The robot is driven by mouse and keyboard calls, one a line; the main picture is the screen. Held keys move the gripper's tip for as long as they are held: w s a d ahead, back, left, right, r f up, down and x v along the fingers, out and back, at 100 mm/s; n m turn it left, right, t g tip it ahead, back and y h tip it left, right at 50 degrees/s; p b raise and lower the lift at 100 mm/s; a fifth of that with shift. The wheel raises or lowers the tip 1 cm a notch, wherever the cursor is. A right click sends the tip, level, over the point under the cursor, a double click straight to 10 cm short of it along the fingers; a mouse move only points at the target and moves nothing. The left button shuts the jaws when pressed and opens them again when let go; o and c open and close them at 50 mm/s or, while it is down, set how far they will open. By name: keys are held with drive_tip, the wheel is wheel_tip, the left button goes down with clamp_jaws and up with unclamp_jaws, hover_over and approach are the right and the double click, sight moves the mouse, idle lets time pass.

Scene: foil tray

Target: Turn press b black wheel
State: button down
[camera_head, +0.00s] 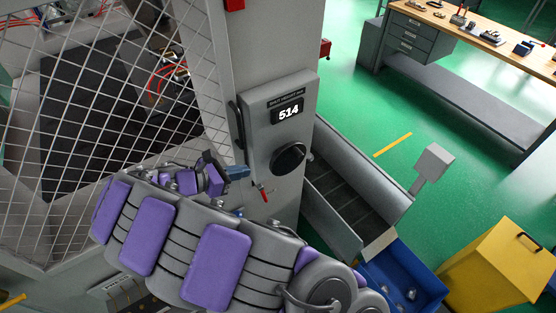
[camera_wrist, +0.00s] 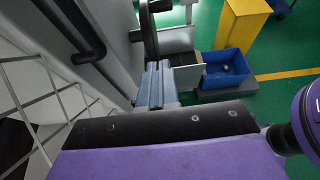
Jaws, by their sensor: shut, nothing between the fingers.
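The black wheel (camera_head: 288,157) is a round knob on the grey press panel (camera_head: 264,135), below a display (camera_head: 288,111) reading 514. In the wrist view, my gripper's blue-grey fingers (camera_wrist: 157,66) lie together. A dark round part, which looks like the wheel seen edge-on (camera_wrist: 148,28), stands beyond the fingertips.
A black bar handle (camera_wrist: 68,30) runs along the panel's left side. A mesh guard (camera_head: 110,120) stands left. A small red-handled lever (camera_head: 263,193) hangs below my gripper. A conveyor chute (camera_head: 350,195), blue bin (camera_head: 385,293) and yellow box (camera_head: 500,265) are to the right.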

drive_tip(key=d+r, duration=0.1)
drive_tip(key=d, duration=0.1)
drive_tip(key=y, duration=0.1)
approach(290, 157)
drive_tip(key=s+d+f, duration=0.1)
drive_tip(key=d+f, duration=0.1)
drive_tip(key=d, duration=0.1)
drive_tip(key=shift+w+d+r+g, duration=0.3)
drive_tip(key=shift+w+d, duration=0.4)
drive_tip(key=shift+d, duration=0.2)
drive_tip(key=shift+w+d+r, duration=0.2)
drive_tip(key=shift+w+d, duration=0.2)
drive_tip(key=shift+d, duration=0.15)
drive_tip(key=p, duration=0.2)
drive_tip(key=shift+w+d+r+g+y+p, duration=0.25)
drive_tip(key=shift+d+r+g+y+p, duration=0.05)
drive_tip(key=shift+d+r+y, duration=0.1)
drive_tip(key=shift+w+d+f+p, duration=0.1)
drive_tip(key=shift+w+d+p, duration=0.1)
drive_tip(key=shift+p, duration=0.1)
drive_tip(key=shift+s+a+f, duration=0.1)
drive_tip(key=shift+s, duration=0.05)
